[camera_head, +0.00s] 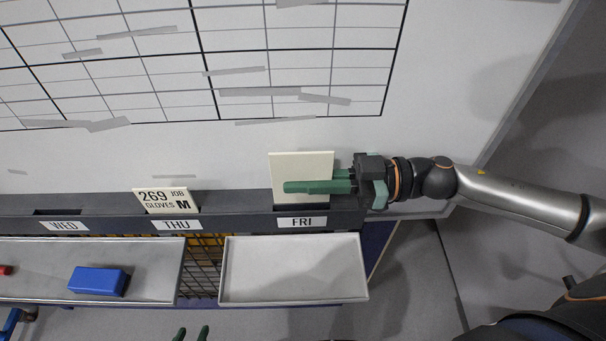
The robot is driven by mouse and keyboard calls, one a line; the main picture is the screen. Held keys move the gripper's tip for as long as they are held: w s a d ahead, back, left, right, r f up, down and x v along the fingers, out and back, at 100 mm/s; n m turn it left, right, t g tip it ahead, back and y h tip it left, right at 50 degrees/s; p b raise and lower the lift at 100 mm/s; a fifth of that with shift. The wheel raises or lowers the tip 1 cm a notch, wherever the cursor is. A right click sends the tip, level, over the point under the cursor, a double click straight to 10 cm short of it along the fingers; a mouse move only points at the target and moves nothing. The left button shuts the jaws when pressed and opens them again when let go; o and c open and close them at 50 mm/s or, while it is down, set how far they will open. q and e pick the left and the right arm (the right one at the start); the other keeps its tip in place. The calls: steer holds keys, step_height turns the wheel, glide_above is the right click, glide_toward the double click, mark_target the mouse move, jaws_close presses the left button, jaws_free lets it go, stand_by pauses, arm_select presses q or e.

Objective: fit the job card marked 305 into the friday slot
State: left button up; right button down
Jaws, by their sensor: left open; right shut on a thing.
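A plain cream card (300,165) stands upright at the slot labelled FRI (302,222) on the dark rail. No number shows on its visible face, and a green finger covers part of it. My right gripper (300,187) reaches in from the right and is shut on this card. The card's lower edge meets the rail; I cannot tell how deep it sits in the slot. My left gripper (192,333) shows only its green fingertips at the bottom edge, apart and empty.
Another card (165,201), marked 269, stands in the THU slot (177,225). The WED slot (64,226) looks empty. A bare grey tray (295,270) lies below FRI. A left tray (150,268) holds a blue block (98,281). A whiteboard (450,90) rises behind.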

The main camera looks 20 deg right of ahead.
mark_target(303, 202)
steer(key=shift+f, duration=0.15)
stand_by(0.7)
steer(key=shift+p, duration=0.4)
stand_by(0.4)
steer(key=shift+p, duration=0.4)
steer(key=shift+p, duration=0.4)
stand_by(0.4)
steer(key=shift+f+b, duration=1.25)
steer(key=shift+f, duration=1.1)
steer(key=shift+r, duration=0.1)
